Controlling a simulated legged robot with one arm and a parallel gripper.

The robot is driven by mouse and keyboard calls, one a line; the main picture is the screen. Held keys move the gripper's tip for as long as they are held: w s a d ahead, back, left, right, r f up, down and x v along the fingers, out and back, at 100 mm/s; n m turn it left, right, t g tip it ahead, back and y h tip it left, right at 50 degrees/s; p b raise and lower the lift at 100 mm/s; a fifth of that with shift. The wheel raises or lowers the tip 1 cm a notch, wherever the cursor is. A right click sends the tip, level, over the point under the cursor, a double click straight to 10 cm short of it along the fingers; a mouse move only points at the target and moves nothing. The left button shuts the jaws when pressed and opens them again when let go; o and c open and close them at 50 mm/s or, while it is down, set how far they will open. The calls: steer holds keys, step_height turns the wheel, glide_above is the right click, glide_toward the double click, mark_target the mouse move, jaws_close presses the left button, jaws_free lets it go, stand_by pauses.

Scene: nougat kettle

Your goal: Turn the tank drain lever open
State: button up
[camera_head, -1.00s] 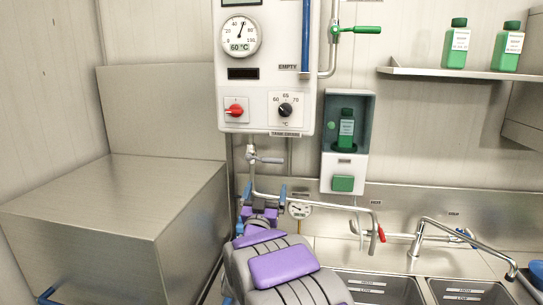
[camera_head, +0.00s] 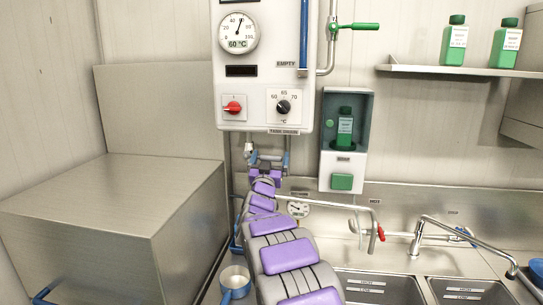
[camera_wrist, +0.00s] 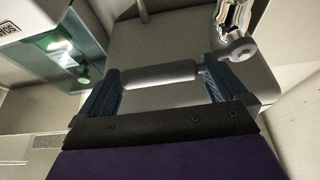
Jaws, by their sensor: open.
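The white tank panel (camera_head: 291,78) hangs on the wall, with a dial reading 60 °C and a blue-filled level tube (camera_head: 304,35). The valve under it (camera_head: 250,150) is mostly behind my gripper in the head view. In the wrist view, the grey drain lever (camera_wrist: 160,76) lies crosswise between my two blue fingers, joined at the right to the metal valve (camera_wrist: 238,50). My gripper (camera_head: 268,157) is open around the lever; it also shows in the wrist view (camera_wrist: 160,67). I cannot tell whether either finger touches the lever.
A green-handled valve (camera_head: 355,27) is above right. A green bottle dispenser (camera_head: 342,181) hangs right of my gripper. A spout with a red tip (camera_head: 378,215) and a tap (camera_head: 440,222) stand over two sinks. A steel box (camera_head: 120,215) fills the left. A blue-handled pot (camera_head: 235,281) is below.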

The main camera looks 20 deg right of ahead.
steer(key=shift+x, duration=1.45)
steer(key=c, duration=1.4)
